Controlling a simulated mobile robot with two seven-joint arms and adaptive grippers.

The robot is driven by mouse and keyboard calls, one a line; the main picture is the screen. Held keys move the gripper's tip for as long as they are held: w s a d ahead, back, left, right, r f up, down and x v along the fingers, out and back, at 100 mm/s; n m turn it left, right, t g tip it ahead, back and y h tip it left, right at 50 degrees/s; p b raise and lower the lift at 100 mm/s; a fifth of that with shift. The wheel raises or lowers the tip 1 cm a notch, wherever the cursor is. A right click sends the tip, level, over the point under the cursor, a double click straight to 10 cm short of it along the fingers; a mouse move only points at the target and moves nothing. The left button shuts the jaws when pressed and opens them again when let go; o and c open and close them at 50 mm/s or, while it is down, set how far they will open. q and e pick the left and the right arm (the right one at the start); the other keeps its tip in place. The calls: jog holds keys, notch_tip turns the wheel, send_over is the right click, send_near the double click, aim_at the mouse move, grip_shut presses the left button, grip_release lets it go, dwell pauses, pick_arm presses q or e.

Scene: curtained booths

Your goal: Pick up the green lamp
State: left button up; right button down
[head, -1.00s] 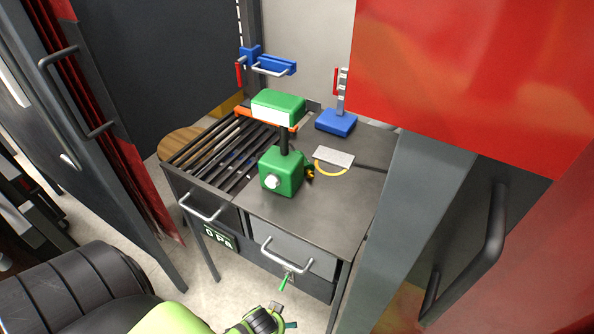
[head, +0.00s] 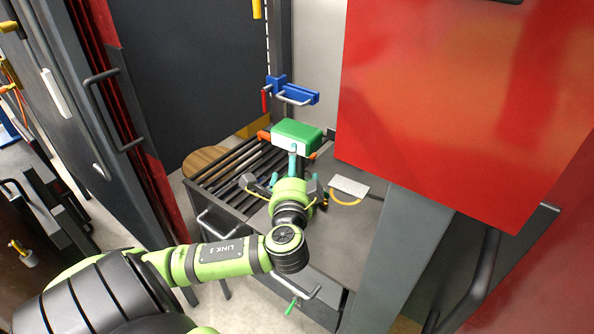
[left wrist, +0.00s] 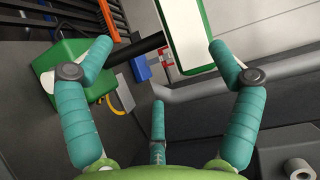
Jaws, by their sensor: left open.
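The green lamp (head: 297,134) stands on the dark workbench. Its green head shows above my left gripper in the head view; its base and post are hidden behind my wrist. In the left wrist view its green box base (left wrist: 72,78) is at left, a black post runs right from it, and the white-and-green head (left wrist: 187,38) is at upper middle. My left gripper (left wrist: 161,52) is open, with teal fingers spread on both sides of the post and a third finger low in the middle. Contact with the lamp cannot be told. My right gripper is not in view.
The workbench (head: 340,240) has a slatted left part (head: 225,180) and drawers with handles. A pale plate (head: 349,187) lies right of the lamp. A blue clamp-like part (head: 292,91) is behind. A red panel (head: 440,110) hangs close at right; a dark door with handle stands left.

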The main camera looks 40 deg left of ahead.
aim_at(308, 138)
pick_arm(q)
jog(key=shift+t+y, duration=0.3)
jog(key=w+a+p, duration=0.1)
jog(key=w+a+r+p, duration=0.1)
jog(key=w+a, duration=0.1)
jog(key=w+a+r+p, duration=0.1)
jog(key=shift+w+a+r, duration=0.25)
jog(key=shift+w+a, duration=0.1)
jog(key=shift+w+a+f, duration=0.15)
jog(key=shift+w+a, duration=0.1)
jog(key=shift+w, duration=0.1)
jog(key=c, duration=1.8)
